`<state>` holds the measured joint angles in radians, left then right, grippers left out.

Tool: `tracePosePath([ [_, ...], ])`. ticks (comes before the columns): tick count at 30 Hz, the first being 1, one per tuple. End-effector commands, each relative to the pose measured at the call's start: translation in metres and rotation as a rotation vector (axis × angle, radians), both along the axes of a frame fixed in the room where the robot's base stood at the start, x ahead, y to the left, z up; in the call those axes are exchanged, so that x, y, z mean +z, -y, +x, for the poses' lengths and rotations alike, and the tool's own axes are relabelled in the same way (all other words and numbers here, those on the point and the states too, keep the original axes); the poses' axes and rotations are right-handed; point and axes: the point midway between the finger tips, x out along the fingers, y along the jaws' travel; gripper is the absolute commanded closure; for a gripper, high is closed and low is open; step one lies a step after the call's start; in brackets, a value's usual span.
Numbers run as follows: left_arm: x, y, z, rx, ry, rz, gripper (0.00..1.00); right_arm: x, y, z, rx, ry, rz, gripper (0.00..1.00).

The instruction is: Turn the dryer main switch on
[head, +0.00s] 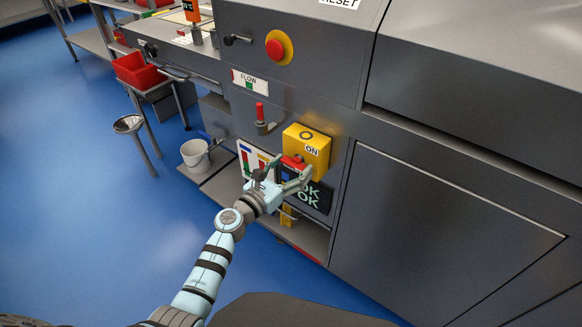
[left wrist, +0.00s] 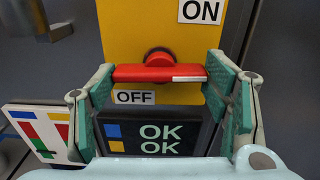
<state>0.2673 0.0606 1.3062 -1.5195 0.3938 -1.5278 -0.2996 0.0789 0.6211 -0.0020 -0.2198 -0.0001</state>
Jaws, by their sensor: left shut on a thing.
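The dryer main switch is a yellow box (head: 306,146) on the grey machine front, with a red rotary handle (left wrist: 158,73) on it. In the left wrist view the handle lies nearly level, with a white mark at its right end. An ON label (left wrist: 201,11) is at upper right and an OFF label (left wrist: 135,97) is just below the handle's left part. My left gripper (head: 282,172) is at the box, its two fingers shut on the ends of the red handle. My right gripper is not in view.
A dark OK display (left wrist: 155,138) sits just below the switch, and a colored chart (head: 250,160) is to its left. A red-capped lever (head: 261,114) and a red emergency button (head: 276,48) are above. A white bucket (head: 196,157) stands to the left; blue floor is open there.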

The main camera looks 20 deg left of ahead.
Motion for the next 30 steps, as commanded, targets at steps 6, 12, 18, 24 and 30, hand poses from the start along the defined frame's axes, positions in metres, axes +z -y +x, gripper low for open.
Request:
tracePosePath([
  [6, 0.0, 0.001, 0.0, -0.001, -0.041, -0.099, 0.58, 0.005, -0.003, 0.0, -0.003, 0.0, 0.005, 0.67],
  [12, 0.001, 0.001, -0.001, -0.001, -0.101, -0.248, 0.58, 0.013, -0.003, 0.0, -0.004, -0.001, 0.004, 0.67],
  [18, 0.001, 0.001, -0.001, 0.0, -0.171, -0.426, 0.58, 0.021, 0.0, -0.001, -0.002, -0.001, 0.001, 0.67],
  [24, 0.001, 0.002, -0.001, 0.0, -0.241, -0.602, 0.58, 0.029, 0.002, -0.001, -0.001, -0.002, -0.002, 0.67],
  [30, 0.002, 0.002, -0.001, -0.001, -0.311, -0.779, 0.58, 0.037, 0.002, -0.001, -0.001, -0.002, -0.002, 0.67],
])
